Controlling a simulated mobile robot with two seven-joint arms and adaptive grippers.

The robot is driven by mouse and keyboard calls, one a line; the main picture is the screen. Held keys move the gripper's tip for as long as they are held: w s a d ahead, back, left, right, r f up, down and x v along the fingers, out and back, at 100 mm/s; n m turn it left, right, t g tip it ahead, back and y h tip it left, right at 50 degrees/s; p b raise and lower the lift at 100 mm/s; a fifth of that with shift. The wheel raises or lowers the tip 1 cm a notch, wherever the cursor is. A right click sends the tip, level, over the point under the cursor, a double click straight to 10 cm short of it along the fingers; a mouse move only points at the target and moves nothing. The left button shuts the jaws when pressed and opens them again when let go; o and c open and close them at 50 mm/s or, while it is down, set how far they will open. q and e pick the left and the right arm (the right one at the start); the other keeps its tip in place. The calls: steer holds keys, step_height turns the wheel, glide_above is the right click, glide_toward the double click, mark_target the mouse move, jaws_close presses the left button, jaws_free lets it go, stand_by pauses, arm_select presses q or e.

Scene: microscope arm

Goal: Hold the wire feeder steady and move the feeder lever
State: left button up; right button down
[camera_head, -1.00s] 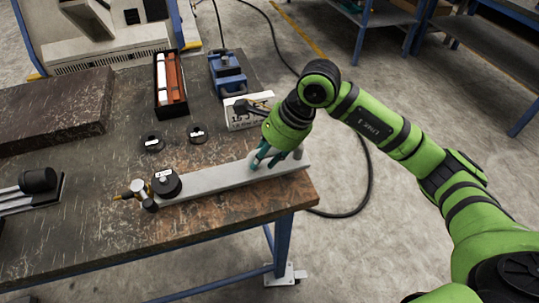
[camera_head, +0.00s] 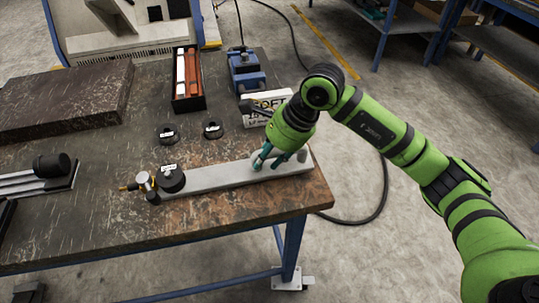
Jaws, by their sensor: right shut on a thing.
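The wire feeder appears to be the long pale grey bar device (camera_head: 220,177) lying along the table's front right edge. At its left end it carries a black round cap (camera_head: 171,179) and a small metal and brass fitting (camera_head: 145,182). I cannot tell which part is the feeder lever. My right gripper (camera_head: 266,163) reaches down from the right arm, with teal fingers shut on the bar device near its right end. Small grey round parts show beside the fingers. The exact contact is partly hidden by the gripper. My left gripper is not in view.
Two black round pieces (camera_head: 168,134) lie behind the bar. A black tray with red and white bars (camera_head: 187,80), a blue device (camera_head: 246,72) and a white lettered box (camera_head: 262,107) stand farther back. A brown slab (camera_head: 65,108) lies at left. Middle tabletop is mostly clear.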

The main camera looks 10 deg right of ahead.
steer(key=shift+d+f+b, duration=0.1)
steer(key=shift+f+b, duration=0.35)
stand_by(0.4)
